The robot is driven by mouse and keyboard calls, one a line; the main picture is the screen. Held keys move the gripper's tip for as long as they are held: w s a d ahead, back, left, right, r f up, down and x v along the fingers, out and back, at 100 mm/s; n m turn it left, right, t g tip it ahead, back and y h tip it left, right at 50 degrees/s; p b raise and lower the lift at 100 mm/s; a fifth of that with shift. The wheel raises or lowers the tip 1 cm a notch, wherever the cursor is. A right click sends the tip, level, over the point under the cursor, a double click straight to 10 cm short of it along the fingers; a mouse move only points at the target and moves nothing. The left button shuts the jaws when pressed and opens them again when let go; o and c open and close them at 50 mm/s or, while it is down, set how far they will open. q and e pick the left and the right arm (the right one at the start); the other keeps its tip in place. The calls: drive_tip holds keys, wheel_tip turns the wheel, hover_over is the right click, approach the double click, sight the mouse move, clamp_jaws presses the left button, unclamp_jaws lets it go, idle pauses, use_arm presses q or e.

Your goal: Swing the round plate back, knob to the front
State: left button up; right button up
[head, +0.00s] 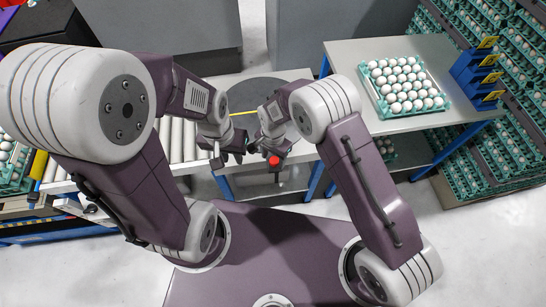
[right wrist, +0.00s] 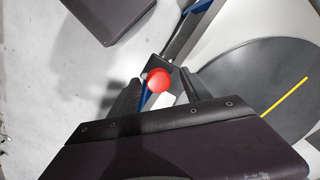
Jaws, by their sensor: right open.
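The round plate (head: 262,88) is dark grey with a yellow line, set in the light table; my right arm and gripper cover part of it in the head view. It also shows at the right of the right wrist view (right wrist: 255,75). The red knob (head: 274,160) stands at the plate's front side, beyond the table's front edge. My right gripper (head: 272,152) is open above the knob. In the right wrist view, the knob (right wrist: 158,80) shows between its two dark fingers; contact cannot be told. My left gripper (head: 228,160) hangs left of the knob, its fingers apart and empty.
A roller conveyor (head: 180,140) lies left of the plate. A table (head: 345,55) at the right bears a green tray (head: 383,112) of white eggs and blue holders (head: 470,72). Stacked egg trays (head: 500,150) stand at far right. Grey cabinets (head: 335,25) stand behind.

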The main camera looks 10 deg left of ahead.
wheel_tip(320, 180, up, 9)
drive_tip(key=p, duration=0.6)
drive_tip(key=shift+a+f, duration=0.1)
